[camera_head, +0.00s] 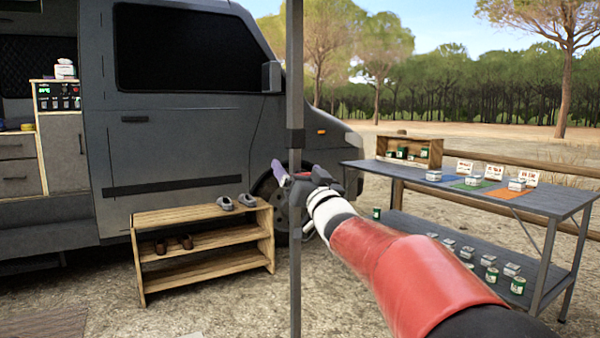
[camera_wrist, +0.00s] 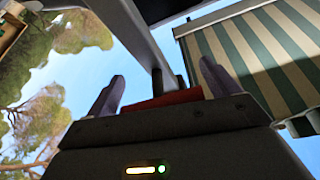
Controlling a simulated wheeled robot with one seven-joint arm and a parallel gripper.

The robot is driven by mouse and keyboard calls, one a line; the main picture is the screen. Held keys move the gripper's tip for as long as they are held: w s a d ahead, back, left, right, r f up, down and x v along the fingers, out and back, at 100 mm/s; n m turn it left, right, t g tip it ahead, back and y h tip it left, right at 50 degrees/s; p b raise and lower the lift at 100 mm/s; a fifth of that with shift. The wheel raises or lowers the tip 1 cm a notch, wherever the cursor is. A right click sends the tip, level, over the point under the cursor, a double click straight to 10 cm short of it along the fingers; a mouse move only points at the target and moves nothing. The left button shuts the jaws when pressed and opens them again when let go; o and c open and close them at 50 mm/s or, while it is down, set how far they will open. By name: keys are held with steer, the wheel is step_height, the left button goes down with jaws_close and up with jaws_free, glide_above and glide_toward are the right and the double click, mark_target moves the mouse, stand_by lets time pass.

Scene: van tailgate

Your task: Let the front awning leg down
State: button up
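The front awning leg (camera_head: 295,80) is an upright grey pole in front of the van in the head view. It has a thicker upper part and a thinner lower part that runs down to the bottom of the picture. My gripper (camera_head: 285,174) is at the leg, just below where the thickness changes. In the wrist view my gripper (camera_wrist: 163,72) has its two purple fingers wide apart. A red part (camera_wrist: 163,99) lies between them, and I cannot tell whether they touch it. The leg (camera_wrist: 138,35) rises beyond the fingers. The striped awning (camera_wrist: 265,60) is overhead at right.
A wooden shoe rack (camera_head: 205,212) stands left of the leg, beside the grey van (camera_head: 190,150). A grey table (camera_head: 545,200) with cans and cards stands at right, with a wooden fence behind. Gravel ground is open around the leg.

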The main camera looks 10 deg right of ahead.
steer(key=c, duration=0.9)
step_height(320, 180, down, 12)
steer(key=b, duration=1)
steer(key=shift+a, duration=0.1)
steer(key=o, duration=1.3)
steer(key=shift+c, duration=0.2)
glide_toward(297, 219)
steer(key=shift+w+r+b, duration=0.2)
steer(key=shift+w+b, duration=0.15)
steer(key=shift+b, duration=0.05)
